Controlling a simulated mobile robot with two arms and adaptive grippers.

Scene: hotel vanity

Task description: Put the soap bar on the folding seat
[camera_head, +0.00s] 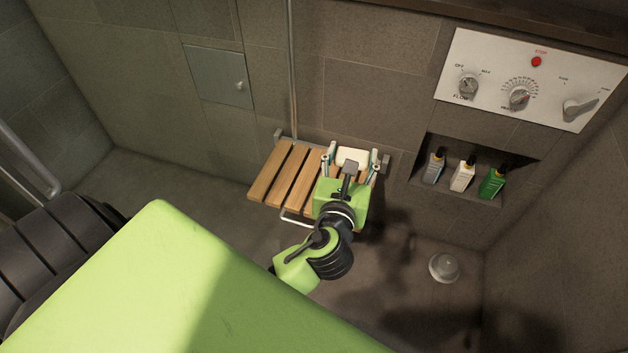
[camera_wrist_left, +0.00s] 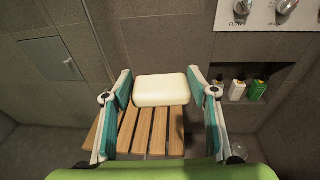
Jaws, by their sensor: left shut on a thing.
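The cream soap bar (camera_head: 353,156) is held between the two fingers of my left gripper (camera_head: 354,161). In the left wrist view the soap bar (camera_wrist_left: 162,90) spans the gap between the teal finger pads. The folding seat (camera_head: 274,178), made of wooden slats, is folded down from the wall. My left gripper and the soap are over its right, wall-side part in the head view. The slats (camera_wrist_left: 143,132) also show below the soap in the wrist view. I cannot tell whether the soap touches them. My right gripper is not in view.
A wall niche (camera_head: 455,197) right of the seat holds several bottles, one of them green (camera_head: 492,183). A control panel (camera_head: 530,80) is above it. A vertical pipe (camera_head: 292,70) rises behind the seat. The left slats are bare.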

